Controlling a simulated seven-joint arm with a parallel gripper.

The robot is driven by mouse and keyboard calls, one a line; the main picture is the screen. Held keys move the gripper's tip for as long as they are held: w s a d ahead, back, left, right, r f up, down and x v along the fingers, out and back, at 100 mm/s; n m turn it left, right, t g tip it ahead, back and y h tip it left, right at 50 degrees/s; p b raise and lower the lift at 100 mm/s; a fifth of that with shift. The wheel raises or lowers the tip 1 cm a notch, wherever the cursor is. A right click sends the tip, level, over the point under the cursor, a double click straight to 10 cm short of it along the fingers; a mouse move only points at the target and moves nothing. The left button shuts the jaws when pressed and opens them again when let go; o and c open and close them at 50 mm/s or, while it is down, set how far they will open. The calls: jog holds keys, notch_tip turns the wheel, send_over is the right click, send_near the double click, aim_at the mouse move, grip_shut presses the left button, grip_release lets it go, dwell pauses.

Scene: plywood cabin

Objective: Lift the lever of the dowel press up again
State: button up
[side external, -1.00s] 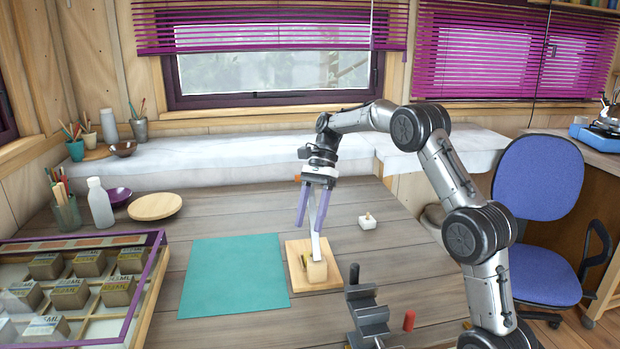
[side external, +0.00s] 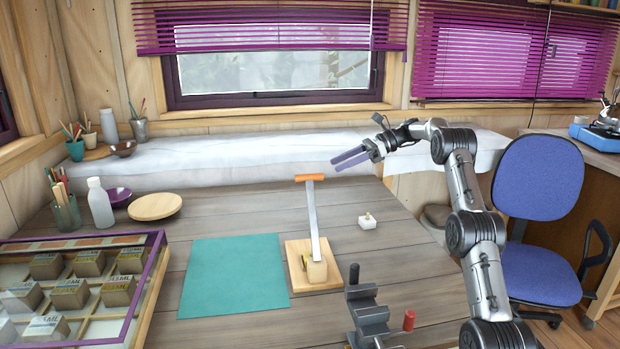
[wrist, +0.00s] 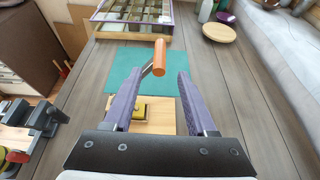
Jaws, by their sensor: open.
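The dowel press has a wooden base (side external: 300,277) on the table, with a grey lever (side external: 312,222) standing nearly upright and an orange handle (side external: 309,177) across its top. My gripper (side external: 337,166) is open and empty, up and to the right of the handle in the side view, apart from it. In the wrist view the orange handle (wrist: 159,58) shows beyond and between the purple fingertips of my gripper (wrist: 154,80). Part of the press base (wrist: 155,118) shows below it.
A teal mat (side external: 236,276) lies left of the press. A dark grey metal fixture (side external: 367,312) with a red handle stands in front right. A small white block (side external: 368,222) sits to the right. A glass-topped case (side external: 80,285) fills the left front.

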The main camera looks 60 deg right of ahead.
aim_at(310, 177)
jog(key=x, duration=1)
grip_shut()
dwell(1.2)
